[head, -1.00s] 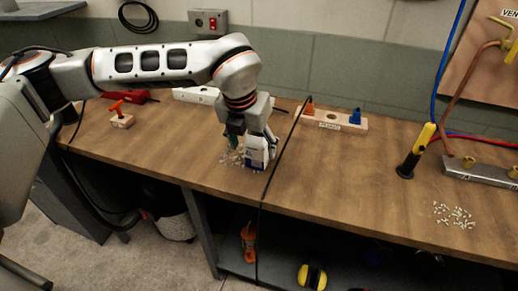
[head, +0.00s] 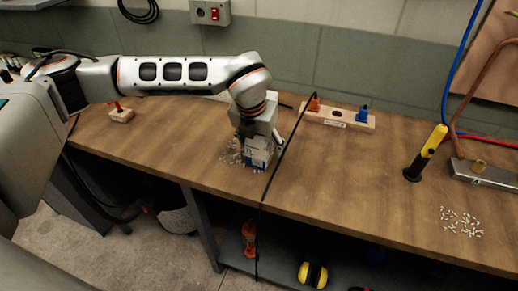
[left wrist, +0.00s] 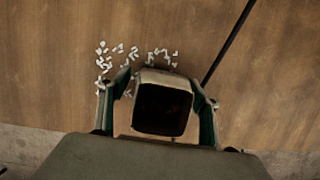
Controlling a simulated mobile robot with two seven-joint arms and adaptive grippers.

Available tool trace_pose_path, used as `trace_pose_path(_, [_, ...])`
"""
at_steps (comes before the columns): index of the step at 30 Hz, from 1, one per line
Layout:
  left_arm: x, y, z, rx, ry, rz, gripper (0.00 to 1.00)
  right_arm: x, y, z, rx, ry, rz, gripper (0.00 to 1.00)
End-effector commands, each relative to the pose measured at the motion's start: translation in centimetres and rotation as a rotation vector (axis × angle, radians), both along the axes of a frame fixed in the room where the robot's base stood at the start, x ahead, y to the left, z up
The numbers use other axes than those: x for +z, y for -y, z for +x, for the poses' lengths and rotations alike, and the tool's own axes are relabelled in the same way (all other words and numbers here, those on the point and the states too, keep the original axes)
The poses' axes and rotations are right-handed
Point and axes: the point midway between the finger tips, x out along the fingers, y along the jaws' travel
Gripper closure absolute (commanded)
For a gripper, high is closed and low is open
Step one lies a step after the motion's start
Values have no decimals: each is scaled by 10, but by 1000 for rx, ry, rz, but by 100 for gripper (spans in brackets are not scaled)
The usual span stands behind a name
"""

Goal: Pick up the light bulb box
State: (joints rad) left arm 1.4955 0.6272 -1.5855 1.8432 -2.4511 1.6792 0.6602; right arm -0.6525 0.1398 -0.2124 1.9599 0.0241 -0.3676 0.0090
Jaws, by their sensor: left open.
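The light bulb box (head: 259,155) is a small white and blue box standing on the wooden bench among small white pieces. In the left wrist view the box (left wrist: 161,74) shows from above, with a pale rim and a dark middle. My left gripper (head: 259,143) is over the box from above. In the left wrist view the open gripper (left wrist: 161,88) has one finger on each side of the box. Narrow gaps seem to show between fingers and box; contact is unclear. My right gripper is not in view.
A dark cable (head: 282,155) runs down just right of the box and over the bench's front edge. A wooden block with coloured plugs (head: 338,117) lies behind it. A yellow and black tool (head: 426,153) stands at right. The bench between is clear.

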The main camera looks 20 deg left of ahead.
Motion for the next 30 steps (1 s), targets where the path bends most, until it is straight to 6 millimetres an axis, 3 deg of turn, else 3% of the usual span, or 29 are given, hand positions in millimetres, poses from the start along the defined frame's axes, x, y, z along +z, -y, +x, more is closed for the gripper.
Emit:
trace_pose_path(3, [-12,1,3,0,-1,-1,38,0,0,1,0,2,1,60])
trace_pose_path(10, [-14,1,4,-1,0,-1,40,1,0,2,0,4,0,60])
trace_pose_path(14, [-13,1,4,-1,0,-1,74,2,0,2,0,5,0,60])
trace_pose_path(15, [-13,1,4,-1,0,-1,78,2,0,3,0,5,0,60])
trace_pose_path(25, [-12,1,4,-1,1,-1,78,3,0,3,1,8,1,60])
trace_pose_path(30, [-2,1,5,-1,3,-1,78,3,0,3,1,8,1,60])
